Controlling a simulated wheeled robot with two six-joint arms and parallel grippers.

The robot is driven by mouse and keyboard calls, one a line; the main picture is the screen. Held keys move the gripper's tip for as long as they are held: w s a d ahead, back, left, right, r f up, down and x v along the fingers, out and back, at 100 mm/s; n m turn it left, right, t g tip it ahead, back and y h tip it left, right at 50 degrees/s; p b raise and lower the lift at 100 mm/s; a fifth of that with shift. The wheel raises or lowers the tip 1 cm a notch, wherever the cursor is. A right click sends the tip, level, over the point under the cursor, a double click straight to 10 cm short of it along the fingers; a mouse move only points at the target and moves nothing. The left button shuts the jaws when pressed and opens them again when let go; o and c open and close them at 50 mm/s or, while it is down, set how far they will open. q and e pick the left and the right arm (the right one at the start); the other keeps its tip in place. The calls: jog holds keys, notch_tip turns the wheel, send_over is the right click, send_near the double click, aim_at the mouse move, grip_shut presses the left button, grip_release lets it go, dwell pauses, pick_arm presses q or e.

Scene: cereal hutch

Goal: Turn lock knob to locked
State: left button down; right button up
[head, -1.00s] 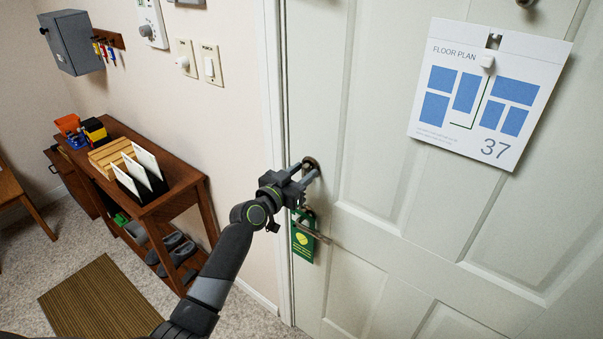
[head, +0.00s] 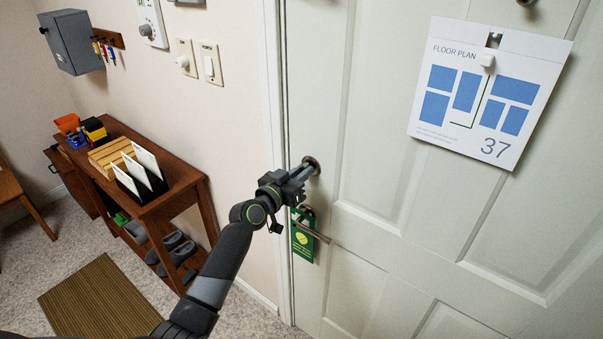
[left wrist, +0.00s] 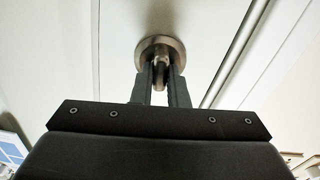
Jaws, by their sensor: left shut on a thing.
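The lock knob (left wrist: 161,70) is on the white door, with a round metal base plate (left wrist: 160,45) behind it. In the head view the round plate (head: 312,164) shows just beyond my fingertips. My left gripper (head: 303,173) reaches the door from the left. In the left wrist view its two fingers (left wrist: 161,84) stand on either side of the knob, shut on it. The fingers hide part of the knob, and I cannot tell its exact turn angle. My right gripper is not in view.
A door lever (head: 312,230) with a green hang tag (head: 303,240) is just below my left gripper. A floor plan sign (head: 487,92) hangs on the door to the right. A wooden hutch (head: 172,205) stands at the left wall, with a brown mat (head: 98,305) on the floor.

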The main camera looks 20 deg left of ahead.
pick_arm(q)
jog(key=shift+w+a+f+n+p, duration=0.1)
jog(key=shift+n+p, duration=0.55)
jog(key=shift+n, duration=3.4)
jog(key=shift+a+f+n+p, duration=0.1)
jog(key=shift+n+p, duration=0.5)
jog(key=shift+n, duration=3.45)
jog(key=c, duration=1.4)
grip_release()
jog(key=shift+c, duration=0.2)
